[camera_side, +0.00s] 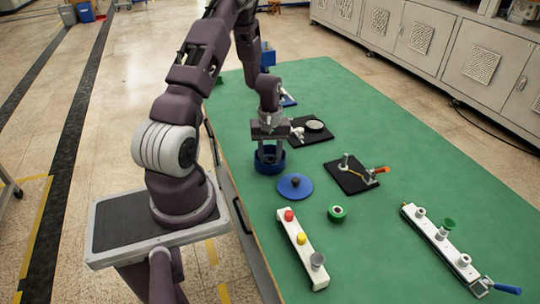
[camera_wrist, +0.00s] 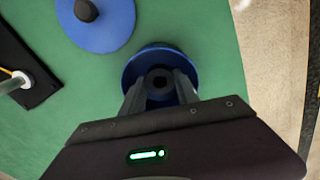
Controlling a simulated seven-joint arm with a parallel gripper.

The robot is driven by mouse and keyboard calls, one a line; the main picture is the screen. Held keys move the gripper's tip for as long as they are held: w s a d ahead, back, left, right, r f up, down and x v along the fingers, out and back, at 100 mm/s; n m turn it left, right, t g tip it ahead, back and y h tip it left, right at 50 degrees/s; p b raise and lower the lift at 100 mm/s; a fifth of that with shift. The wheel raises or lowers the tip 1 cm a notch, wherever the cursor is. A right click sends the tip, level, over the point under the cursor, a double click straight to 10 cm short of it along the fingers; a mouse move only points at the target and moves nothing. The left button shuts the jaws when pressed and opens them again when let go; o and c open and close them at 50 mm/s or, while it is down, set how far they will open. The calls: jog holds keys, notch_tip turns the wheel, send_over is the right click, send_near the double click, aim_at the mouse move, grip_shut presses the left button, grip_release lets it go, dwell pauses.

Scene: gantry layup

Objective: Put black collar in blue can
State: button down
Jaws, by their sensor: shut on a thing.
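The blue can (camera_side: 270,167) stands open on the green table, and it also shows in the wrist view (camera_wrist: 133,66). My gripper (camera_side: 269,152) points straight down into the can's mouth. In the wrist view my gripper (camera_wrist: 161,90) is shut on the black collar (camera_wrist: 159,78), a dark ring with a hole, which sits between the fingertips within the outline of the can. The collar is hidden in the side view. I cannot tell whether it touches the can's floor.
A blue lid (camera_side: 294,190) with a dark knob lies beside the can. Black mats (camera_side: 342,177) with fixtures lie behind and to the right. A green ring (camera_side: 337,213), a white button bar (camera_side: 297,243) and a white rail (camera_side: 432,237) lie nearer the front.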

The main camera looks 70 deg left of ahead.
jog(key=c, duration=1.2)
grip_release()
jog(key=shift+r, duration=0.2)
notch_tip(320, 180, up, 12)
jog(key=f, duration=0.1)
jog(key=w+d+r+m+t, duration=0.15)
jog(key=d+r+m, duration=0.25)
jog(key=d+r, duration=0.5)
jog(key=s+d+r+m+t+y, duration=0.1)
jog(key=s+d+r+m+t, duration=0.2)
jog(key=d+r, duration=0.6)
jog(key=s+d+r+m, duration=0.1)
jog(key=s+d+m, duration=0.1)
jog(key=s+d, duration=0.1)
jog(key=s+d+m, duration=0.3)
jog(key=s, duration=0.1)
jog(key=s+d+r+m+t+h, duration=0.1)
jog(key=s+d+m, duration=0.2)
jog(key=shift+s+d+r, duration=0.25)
jog(key=shift+s+r, duration=0.1)
